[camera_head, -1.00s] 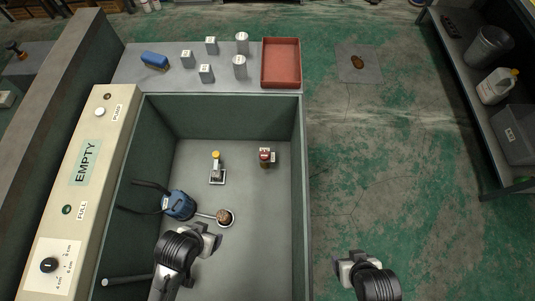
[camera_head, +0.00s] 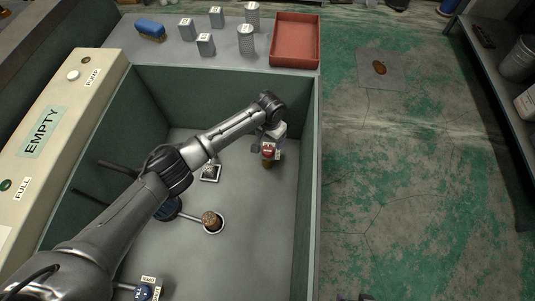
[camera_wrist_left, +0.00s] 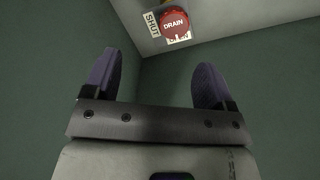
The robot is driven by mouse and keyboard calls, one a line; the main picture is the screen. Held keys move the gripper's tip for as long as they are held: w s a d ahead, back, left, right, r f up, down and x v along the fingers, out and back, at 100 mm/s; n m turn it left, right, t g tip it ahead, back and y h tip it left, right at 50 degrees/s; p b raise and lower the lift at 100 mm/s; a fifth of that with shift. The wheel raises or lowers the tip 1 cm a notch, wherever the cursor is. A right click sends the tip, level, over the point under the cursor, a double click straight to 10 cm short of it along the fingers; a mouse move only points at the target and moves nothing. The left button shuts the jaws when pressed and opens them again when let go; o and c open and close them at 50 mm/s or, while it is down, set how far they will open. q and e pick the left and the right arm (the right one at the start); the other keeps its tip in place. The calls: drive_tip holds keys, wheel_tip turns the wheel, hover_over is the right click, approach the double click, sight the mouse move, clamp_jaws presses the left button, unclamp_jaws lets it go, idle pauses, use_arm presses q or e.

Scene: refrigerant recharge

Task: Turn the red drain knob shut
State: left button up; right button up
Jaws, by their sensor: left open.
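The red drain knob (camera_head: 268,150) is on a fitting inside the tank, near its right wall. In the left wrist view the round knob (camera_wrist_left: 174,24) reads DRAIN and sits at the top, beyond my fingertips. A SHUT label (camera_wrist_left: 153,24) is left of it; another label (camera_wrist_left: 179,39) below is partly covered. My left gripper (camera_wrist_left: 157,78) is open, its two purple-grey fingers wide apart with nothing between them. In the head view it is beside the knob, partly hidden by its own wrist.
The tank's green right wall (camera_head: 309,190) stands close to the knob.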

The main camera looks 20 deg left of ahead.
sight(267, 150)
use_arm(q)
drive_tip(key=shift+n, duration=0.3)
drive_tip(key=f+b, duration=0.2)
drive_tip(key=f, duration=0.1)
drive_tip(key=w+a+f+b, duration=0.1)
drive_tip(key=f+b, duration=0.1)
drive_tip(key=f, duration=0.2)
drive_tip(key=w+a+f+b, duration=0.1)
drive_tip(key=f+b, duration=0.2)
drive_tip(key=f, duration=0.1)
drive_tip(key=shift+f, duration=0.2)
drive_tip(key=shift+f+b, duration=0.45)
drive_tip(key=shift+f, duration=0.45)
drive_tip(key=shift+c, duration=0.3)
drive_tip(key=c, duration=0.9)
drive_tip(key=shift+o, duration=0.2)
